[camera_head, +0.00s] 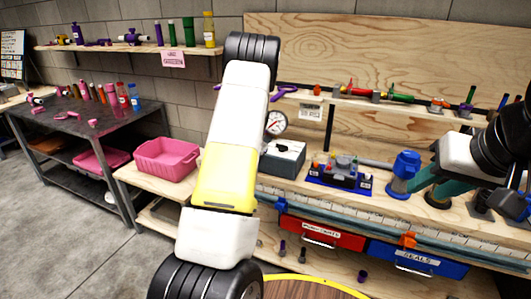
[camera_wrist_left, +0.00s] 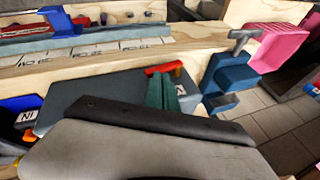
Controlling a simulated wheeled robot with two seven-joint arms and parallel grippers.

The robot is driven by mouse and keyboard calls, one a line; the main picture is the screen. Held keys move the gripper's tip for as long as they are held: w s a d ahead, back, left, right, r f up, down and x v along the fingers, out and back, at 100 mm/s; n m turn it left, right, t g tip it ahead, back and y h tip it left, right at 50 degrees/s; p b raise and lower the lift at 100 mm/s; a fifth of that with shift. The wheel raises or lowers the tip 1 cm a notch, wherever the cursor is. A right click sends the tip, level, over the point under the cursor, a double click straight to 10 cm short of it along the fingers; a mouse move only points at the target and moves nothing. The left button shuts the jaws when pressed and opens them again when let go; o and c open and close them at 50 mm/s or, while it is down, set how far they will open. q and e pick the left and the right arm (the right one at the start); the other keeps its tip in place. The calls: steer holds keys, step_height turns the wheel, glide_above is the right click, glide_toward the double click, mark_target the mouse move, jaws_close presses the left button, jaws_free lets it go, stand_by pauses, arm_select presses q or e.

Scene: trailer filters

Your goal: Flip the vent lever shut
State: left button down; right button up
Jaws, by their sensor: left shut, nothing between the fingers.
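A red lever (camera_wrist_left: 164,69), which may be the vent lever, lies level in the left wrist view. The teal fingers of my left gripper (camera_wrist_left: 162,93) are shut and empty, close to it; I cannot tell whether they touch. In the head view my left arm crosses the middle and its gripper is hidden. No vent lever can be made out in the head view.
A pink bin (camera_head: 167,158) stands on the bench's left part. A grey box (camera_head: 283,160) and a blue fixture (camera_head: 340,177) stand along the bench. Red (camera_head: 322,232) and blue (camera_head: 417,260) drawers are below. A dark blue-grey box (camera_wrist_left: 231,72) with a T-shaped handle shows in the wrist view.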

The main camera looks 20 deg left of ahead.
arm_select(q)
steer(key=shift+a, duration=0.15)
steer(key=shift+w+a+f, duration=0.1)
steer(key=shift+a+f, duration=0.2)
steer(key=shift+a, duration=0.35)
steer(key=shift+r, duration=0.15)
steer(key=d+v, duration=0.2)
steer(key=v, duration=1)
steer(key=shift+w, duration=0.2)
